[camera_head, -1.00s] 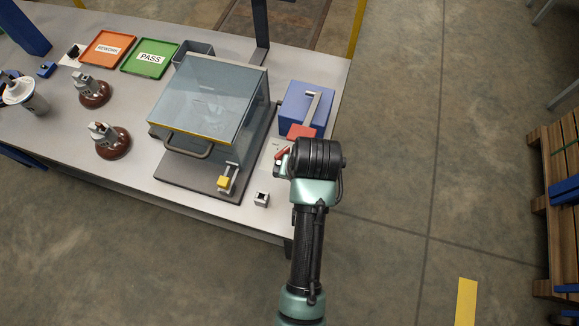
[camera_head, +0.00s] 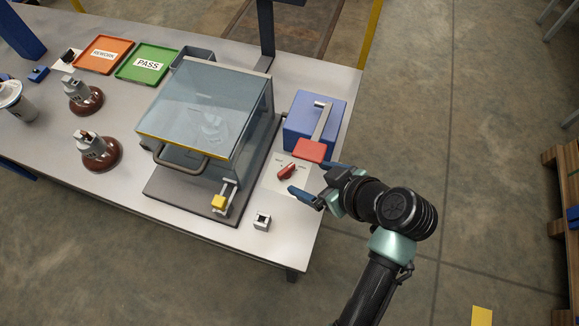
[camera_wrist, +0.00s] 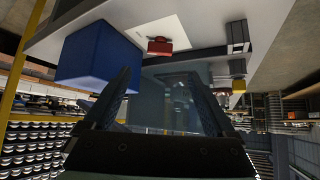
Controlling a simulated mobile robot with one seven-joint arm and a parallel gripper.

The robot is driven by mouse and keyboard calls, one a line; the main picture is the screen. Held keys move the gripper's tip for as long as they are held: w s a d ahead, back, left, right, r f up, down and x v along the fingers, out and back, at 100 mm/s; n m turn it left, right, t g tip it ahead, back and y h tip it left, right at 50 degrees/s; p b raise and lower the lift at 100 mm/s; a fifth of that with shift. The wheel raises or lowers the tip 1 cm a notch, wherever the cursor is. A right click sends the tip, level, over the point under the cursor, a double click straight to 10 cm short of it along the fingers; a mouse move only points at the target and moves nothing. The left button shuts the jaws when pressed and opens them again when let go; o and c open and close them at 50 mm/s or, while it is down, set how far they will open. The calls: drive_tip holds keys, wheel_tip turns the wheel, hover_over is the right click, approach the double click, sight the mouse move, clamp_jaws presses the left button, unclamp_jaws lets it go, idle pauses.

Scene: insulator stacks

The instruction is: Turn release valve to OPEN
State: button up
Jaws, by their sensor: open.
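The release valve is a red knob (camera_head: 287,171) on a pale label plate (camera_head: 272,182), on the bench's right part between the glass-lidded case and the blue box. The lettering on the plate is too small to read. My gripper (camera_head: 309,180) is just right of the knob, its two blue fingers spread apart and pointing left towards it. Nothing is between the fingers. In the wrist view the red knob (camera_wrist: 159,46) shows beyond and above the open fingers (camera_wrist: 160,84), apart from them.
A blue box (camera_head: 300,122) with a lever and red handle (camera_head: 310,150) stands just behind my gripper. The glass-lidded case (camera_head: 205,110) with a yellow-tipped latch (camera_head: 219,202) is left. A small metal block (camera_head: 262,221) sits in front. Brown insulators (camera_head: 95,155) stand far left.

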sight(287, 169)
drive_tip(key=x, duration=1)
drive_tip(key=shift+w, duration=0.1)
drive_tip(key=c, duration=1.4)
drive_tip(key=shift+s+m+t+h+p, duration=0.2)
drive_tip(key=shift+m+t+h+p, duration=0.1)
drive_tip(key=shift+m+h+p, duration=0.3)
drive_tip(key=shift+f+m+t+h+p, duration=0.1)
drive_tip(key=shift+m+t+h+p, duration=0.25)
drive_tip(key=shift+m, duration=0.55)
drive_tip(key=o, duration=1.4)
